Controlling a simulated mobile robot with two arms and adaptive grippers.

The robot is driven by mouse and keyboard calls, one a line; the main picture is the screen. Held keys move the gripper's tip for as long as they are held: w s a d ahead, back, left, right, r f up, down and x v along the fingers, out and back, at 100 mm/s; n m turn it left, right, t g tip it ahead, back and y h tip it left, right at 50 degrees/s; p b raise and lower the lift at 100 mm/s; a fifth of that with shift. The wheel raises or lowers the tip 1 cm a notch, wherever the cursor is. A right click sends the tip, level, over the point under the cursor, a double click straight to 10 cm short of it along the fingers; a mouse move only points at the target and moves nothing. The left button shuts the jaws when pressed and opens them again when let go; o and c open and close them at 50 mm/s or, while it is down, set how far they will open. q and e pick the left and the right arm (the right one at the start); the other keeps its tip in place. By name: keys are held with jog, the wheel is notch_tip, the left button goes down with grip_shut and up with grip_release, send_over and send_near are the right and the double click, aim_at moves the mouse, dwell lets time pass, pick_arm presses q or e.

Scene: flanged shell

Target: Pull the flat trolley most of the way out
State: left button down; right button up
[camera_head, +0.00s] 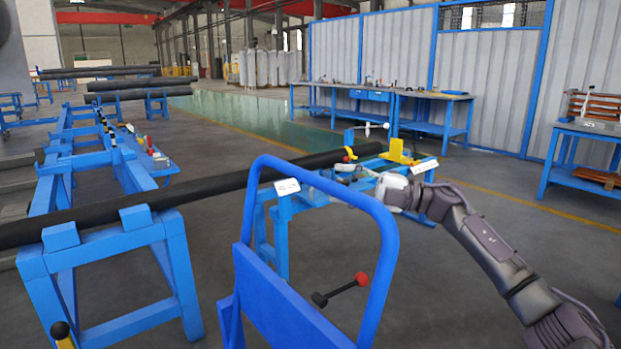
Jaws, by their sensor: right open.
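The flat trolley shows as a blue upright panel (285,315) with a tall rounded blue tube handle (384,250) in the front middle. Its flat deck is not clearly visible. My right arm comes in from the right, and my right gripper (345,174) is at the upper bar of the handle, close to it in the picture. The gripper is open, and its fingers are small and partly mixed with the blue bench behind. I cannot tell whether it touches the bar. My left gripper is out of view.
A long black pipe (215,183) lies across blue trestles (110,262) at left and runs behind the handle. A blue bench (310,197) with yellow fittings (398,150) stands behind. A red-and-black ended bar (340,289) shows through the handle.

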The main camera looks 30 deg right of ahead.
aim_at(310, 179)
jog(key=x, duration=0.7)
grip_shut()
